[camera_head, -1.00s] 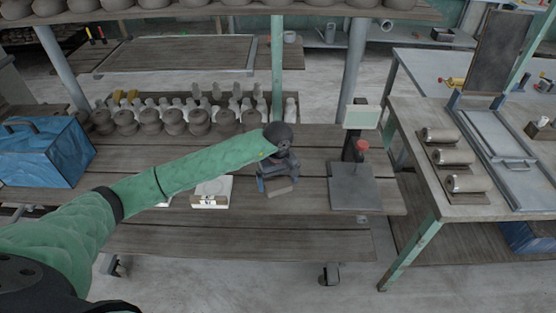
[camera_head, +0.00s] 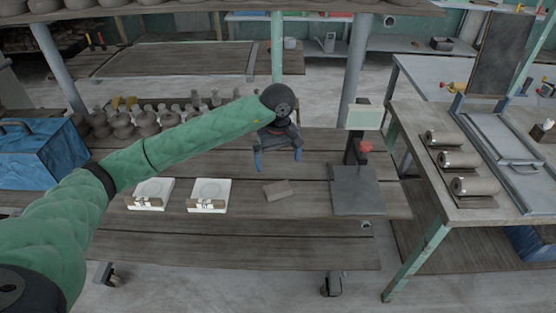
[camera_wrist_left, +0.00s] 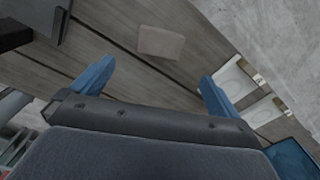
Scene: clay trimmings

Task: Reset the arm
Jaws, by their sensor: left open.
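My left gripper (camera_head: 277,163) is open and empty above the wooden bench, its two blue fingers spread apart and pointing down. It also shows in the left wrist view (camera_wrist_left: 155,85). A brown-grey clay block (camera_head: 278,190) lies on the bench below and just in front of the gripper, apart from it. The block shows beyond the fingers in the left wrist view (camera_wrist_left: 161,43). My right gripper is not in view.
Two white scales (camera_head: 208,195) (camera_head: 150,194) sit left of the block. A dark stand with a flat plate (camera_head: 356,191) and a screen (camera_head: 363,117) is to its right. Brown pots (camera_head: 122,125) line the back; a blue toolbox (camera_head: 40,155) is at left. Clay rolls (camera_head: 475,187) lie on the right table.

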